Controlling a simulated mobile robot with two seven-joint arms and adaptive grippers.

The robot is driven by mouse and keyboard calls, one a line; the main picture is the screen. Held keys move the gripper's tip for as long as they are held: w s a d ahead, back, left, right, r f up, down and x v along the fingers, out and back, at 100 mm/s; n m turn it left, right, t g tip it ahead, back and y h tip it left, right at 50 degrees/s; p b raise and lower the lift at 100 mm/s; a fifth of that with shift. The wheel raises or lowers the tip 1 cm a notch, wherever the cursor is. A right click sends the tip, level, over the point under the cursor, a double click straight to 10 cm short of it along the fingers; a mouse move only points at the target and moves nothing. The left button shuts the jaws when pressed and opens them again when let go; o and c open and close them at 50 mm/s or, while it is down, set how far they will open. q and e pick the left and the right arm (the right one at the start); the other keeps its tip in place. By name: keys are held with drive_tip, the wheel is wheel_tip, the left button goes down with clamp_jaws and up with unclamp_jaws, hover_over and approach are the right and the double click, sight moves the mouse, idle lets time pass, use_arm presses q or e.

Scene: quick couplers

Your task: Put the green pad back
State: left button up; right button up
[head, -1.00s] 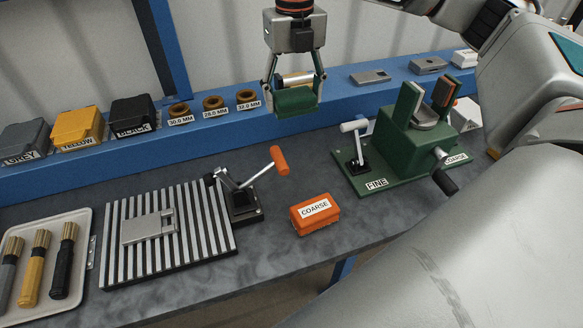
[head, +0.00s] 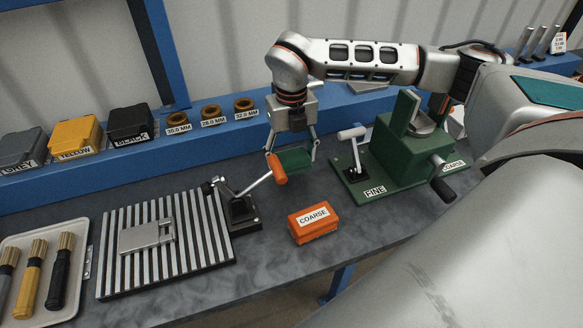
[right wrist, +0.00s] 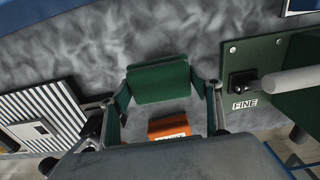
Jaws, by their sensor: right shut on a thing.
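The green pad (head: 296,160) is a dark green block held between the fingers of my right gripper (head: 293,154), above the bench. The orange handle of a lever clamp partly hides it in the head view. In the right wrist view the pad (right wrist: 158,82) spans the gap between the two fingers, with bare bench beyond it. The right gripper is shut on it, pointing down. An orange block marked COARSE (head: 314,224) lies on the bench nearer to me. My left gripper is not in view.
The lever clamp (head: 243,205) stands close left of the pad, beside a slatted plate (head: 190,262). A green fixture marked FINE (head: 398,150) stands close right. Colored boxes and brass rings (head: 213,113) line the blue ledge behind. Bench around the orange block is bare.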

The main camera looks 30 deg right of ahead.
sight(291, 178)
wheel_tip(291, 178, down, 4)
drive_tip(key=shift+f+p, duration=0.1)
drive_tip(key=shift+p, duration=0.2)
drive_tip(key=shift+f, duration=0.15)
drive_tip(key=shift+f, duration=0.15)
drive_tip(key=o, duration=0.9)
drive_tip(key=shift+o, duration=1.2)
